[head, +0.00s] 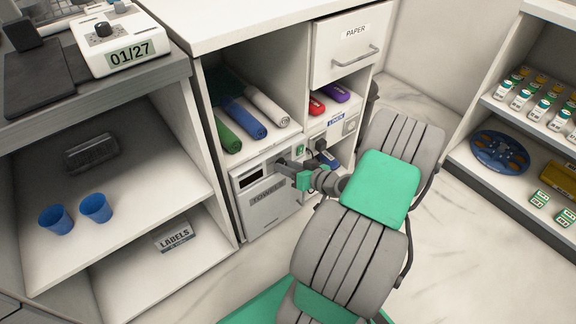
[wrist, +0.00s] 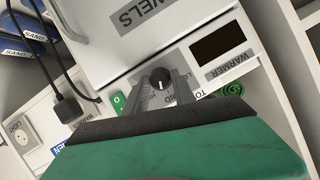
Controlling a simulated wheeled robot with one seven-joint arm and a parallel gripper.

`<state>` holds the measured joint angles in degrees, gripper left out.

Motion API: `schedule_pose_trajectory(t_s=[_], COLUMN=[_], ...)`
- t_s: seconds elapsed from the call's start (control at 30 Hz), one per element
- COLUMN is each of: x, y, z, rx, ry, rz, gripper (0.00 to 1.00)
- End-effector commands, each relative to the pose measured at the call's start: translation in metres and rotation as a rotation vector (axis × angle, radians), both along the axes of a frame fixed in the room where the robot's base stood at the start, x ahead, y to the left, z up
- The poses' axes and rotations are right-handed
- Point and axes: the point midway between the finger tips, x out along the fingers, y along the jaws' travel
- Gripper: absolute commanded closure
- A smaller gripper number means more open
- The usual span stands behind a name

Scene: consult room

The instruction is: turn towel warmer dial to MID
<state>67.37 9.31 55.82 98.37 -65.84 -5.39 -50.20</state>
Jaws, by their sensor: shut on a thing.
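The towel warmer (head: 262,222) is a pale box with a door labelled TOWELS, in the lower bay of the white cabinet. In the wrist view its panel is turned over, with a dark window (wrist: 222,42) and a WARMER label. The dial (wrist: 159,76) is a small black knob with a short white mark that points down in that picture. My gripper (wrist: 161,88) is shut on the dial, with one grey finger on each side. The lettering around the dial is partly covered by my fingers, so the marked setting is not clear. In the head view my gripper (head: 286,168) reaches the warmer's upper right front.
Rolled towels, green (head: 228,134), blue (head: 245,118) and white (head: 268,106), lie on the shelf above the warmer. A black plug and cord (wrist: 68,108) sit beside it. Blue cups (head: 95,208) stand on the left shelves. Stocked shelves (head: 480,165) stand at the right.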

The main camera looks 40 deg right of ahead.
Motion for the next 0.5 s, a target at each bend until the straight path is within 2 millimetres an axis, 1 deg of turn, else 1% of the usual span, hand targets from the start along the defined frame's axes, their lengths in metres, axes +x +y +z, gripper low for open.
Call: schedule_pose_trajectory(t_s=[0.2,0.5], x=[0.0003,0.0001], y=[0.0018,0.0025], z=[-0.0004,0.0000], rx=[-0.161,-0.291], ry=[-0.008,-0.013], rz=[0.000,-0.001], gripper=[1.00,1.00])
